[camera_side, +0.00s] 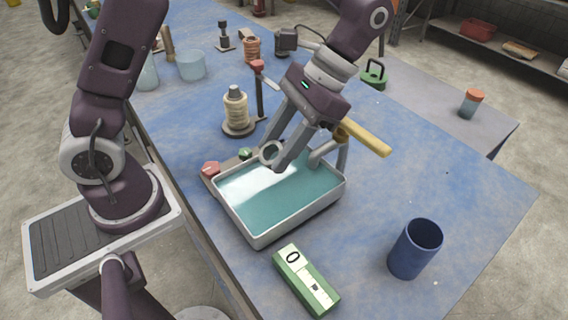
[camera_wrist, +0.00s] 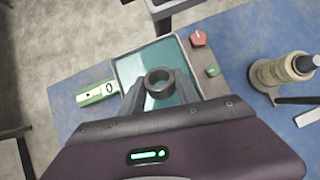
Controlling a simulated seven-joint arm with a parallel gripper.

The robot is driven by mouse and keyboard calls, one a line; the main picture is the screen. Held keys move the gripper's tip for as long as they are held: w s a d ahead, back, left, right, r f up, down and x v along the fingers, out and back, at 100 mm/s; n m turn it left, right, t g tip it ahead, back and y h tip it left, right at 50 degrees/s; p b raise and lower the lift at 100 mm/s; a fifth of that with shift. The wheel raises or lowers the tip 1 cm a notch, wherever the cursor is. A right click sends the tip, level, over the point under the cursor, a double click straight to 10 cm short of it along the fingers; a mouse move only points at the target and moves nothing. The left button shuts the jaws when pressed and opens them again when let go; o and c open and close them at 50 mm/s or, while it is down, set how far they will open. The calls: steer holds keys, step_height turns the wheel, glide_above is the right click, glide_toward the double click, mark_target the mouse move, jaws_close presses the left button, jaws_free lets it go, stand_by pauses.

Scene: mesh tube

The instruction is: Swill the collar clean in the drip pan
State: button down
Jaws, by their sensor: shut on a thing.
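The drip pan (camera_side: 265,234) is a white rectangular tray of teal liquid on the blue table; it also shows in the wrist view (camera_wrist: 118,72). The collar (camera_side: 263,154) is a dark grey ring, and it shows in the wrist view (camera_wrist: 152,76) between the fingertips. My gripper (camera_side: 275,158) is shut on the collar and appears to hold it over the back part of the pan. In the wrist view my gripper (camera_wrist: 159,92) has a finger on either side of the ring. I cannot tell whether the collar touches the liquid.
A faucet with a yellow handle (camera_side: 362,138) stands at the pan's right rear. Red (camera_side: 210,169) and green (camera_side: 245,153) knobs sit behind the pan. A spool (camera_side: 236,108) stands farther back. A green box (camera_side: 306,281) and a blue cup (camera_side: 414,249) stand in front and right.

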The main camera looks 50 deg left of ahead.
steer(key=w+a+n+h, duration=0.4)
steer(key=w+a+n, duration=0.4)
steer(key=w+a, duration=0.4)
step_height(320, 180, up, 7)
glide_above(260, 207)
steer(key=w+a, duration=0.1)
steer(key=w, duration=0.1)
steer(key=shift+w+m+t, duration=0.15)
steer(key=shift+m+t, duration=0.15)
steer(key=shift+m, duration=0.1)
steer(key=f, duration=1.5)
steer(key=shift+s, duration=0.35)
steer(key=shift+d, duration=0.1)
